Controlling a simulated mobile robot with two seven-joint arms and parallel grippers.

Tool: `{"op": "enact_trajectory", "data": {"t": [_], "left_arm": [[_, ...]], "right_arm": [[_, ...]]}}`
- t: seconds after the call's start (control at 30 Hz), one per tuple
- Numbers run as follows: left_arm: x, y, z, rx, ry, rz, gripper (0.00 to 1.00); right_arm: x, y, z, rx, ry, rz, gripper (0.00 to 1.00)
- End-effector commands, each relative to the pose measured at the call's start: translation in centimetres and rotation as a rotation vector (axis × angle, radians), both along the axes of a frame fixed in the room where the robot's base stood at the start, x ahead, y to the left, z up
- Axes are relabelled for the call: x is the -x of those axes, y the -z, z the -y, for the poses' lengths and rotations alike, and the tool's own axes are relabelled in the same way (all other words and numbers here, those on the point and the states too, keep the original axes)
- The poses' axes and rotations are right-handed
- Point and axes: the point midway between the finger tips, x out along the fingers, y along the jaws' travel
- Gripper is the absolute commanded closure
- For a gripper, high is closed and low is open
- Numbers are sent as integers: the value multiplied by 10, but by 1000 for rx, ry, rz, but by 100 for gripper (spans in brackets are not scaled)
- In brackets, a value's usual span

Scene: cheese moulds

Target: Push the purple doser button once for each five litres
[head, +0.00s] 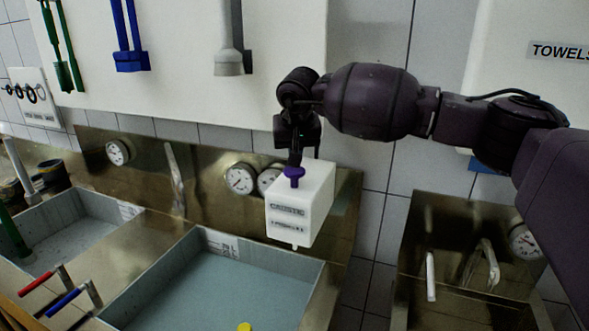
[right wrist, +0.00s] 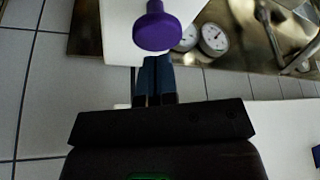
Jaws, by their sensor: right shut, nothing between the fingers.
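The purple doser button (head: 294,174) sits on top of a white dispenser box (head: 317,205) with a printed label, fixed on the wall above the sink. My right gripper (head: 296,158) is shut and empty, its fingertips just above or behind the button in the head view. In the right wrist view the button (right wrist: 157,27) is large and lies just beyond the shut fingertips (right wrist: 155,62). I cannot tell whether they touch it. My left gripper is not in view.
A water-filled sink (head: 215,280) lies below the dispenser, with a yellow object (head: 244,327) at its near edge. Round gauges (head: 241,179) are on the steel splashback beside the box. Red and blue tap handles (head: 62,303) stand at the left. Brushes (head: 130,60) hang above.

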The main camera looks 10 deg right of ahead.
Motion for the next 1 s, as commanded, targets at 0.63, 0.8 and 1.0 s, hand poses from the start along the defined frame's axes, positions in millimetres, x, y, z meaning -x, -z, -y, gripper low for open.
{"op": "enact_trajectory", "data": {"t": [0.63, 0.8, 1.0], "left_arm": [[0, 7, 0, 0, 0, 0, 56], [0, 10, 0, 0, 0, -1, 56], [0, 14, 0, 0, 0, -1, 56]], "right_arm": [[0, 11, 0, 0, 0, 0, 100], [0, 17, 0, 0, 0, 0, 100], [0, 24, 0, 0, 0, -1, 100]]}}
